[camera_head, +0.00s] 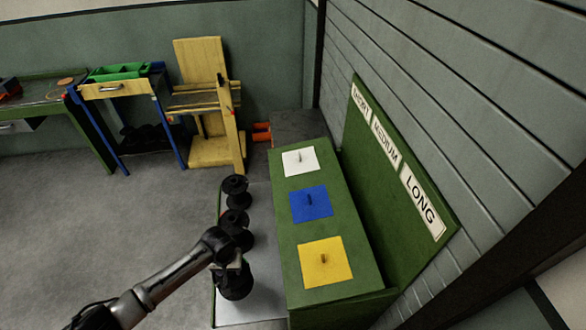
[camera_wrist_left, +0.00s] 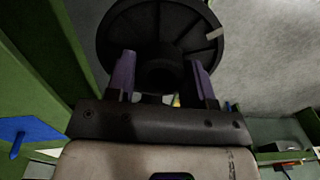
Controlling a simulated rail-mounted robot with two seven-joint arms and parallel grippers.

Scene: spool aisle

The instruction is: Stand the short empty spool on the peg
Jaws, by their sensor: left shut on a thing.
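My left gripper (camera_head: 236,264) reaches in from the left, at the nearest black spool (camera_head: 236,285). In the left wrist view the purple fingers of the left gripper (camera_wrist_left: 164,72) are shut around the core of this black spool (camera_wrist_left: 150,22), whose wide round flange lies beyond them. I cannot tell its length or whether it is lifted. The green bench to the right carries three pegs: one on a white square (camera_head: 299,158), one on a blue square (camera_head: 310,202), one on a yellow square (camera_head: 325,261). All three pegs are bare. My right gripper is not in view.
More black spools (camera_head: 236,222) stand in a row beyond the gripper, on a low pale platform (camera_head: 262,270) beside the bench. A green board (camera_head: 392,165) labelled SHORT, MEDIUM, LONG rises behind the pegs. A wooden stand (camera_head: 205,105) is at the back; the floor at left is clear.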

